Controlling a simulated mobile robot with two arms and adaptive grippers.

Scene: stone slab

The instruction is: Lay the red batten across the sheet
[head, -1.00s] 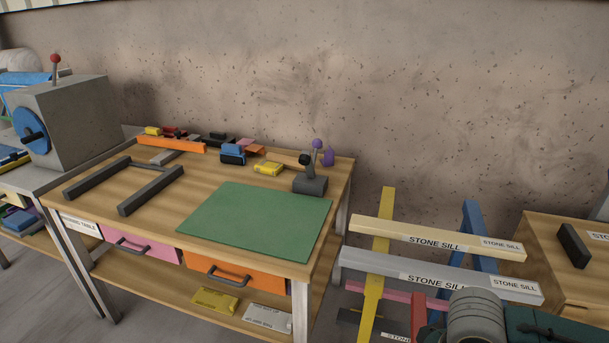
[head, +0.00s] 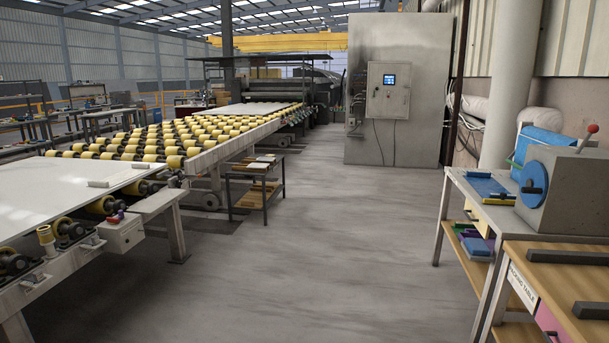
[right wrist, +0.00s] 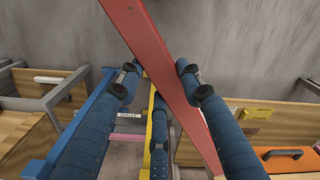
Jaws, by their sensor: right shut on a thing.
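The red batten (right wrist: 163,62) runs lengthwise through the right wrist view, from the top edge to the bottom. My right gripper (right wrist: 157,72) is shut on it, with blue padded fingers on both sides and a third finger below. Both ends of the batten are cut off or hidden there. In the head view neither gripper nor the batten shows. A large pale flat slab (head: 50,205) lies on the roller line at the left; I cannot tell whether it is the sheet. The green sheet seen earlier is out of view. My left gripper is in no view.
Open floor (head: 310,230) lies between the roller line (head: 190,140) and the wooden bench (head: 560,253). A small stand (head: 262,190) is beside the line. In the wrist view, a blue trestle beam (right wrist: 92,100) and an orange drawer (right wrist: 285,160) are near the batten.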

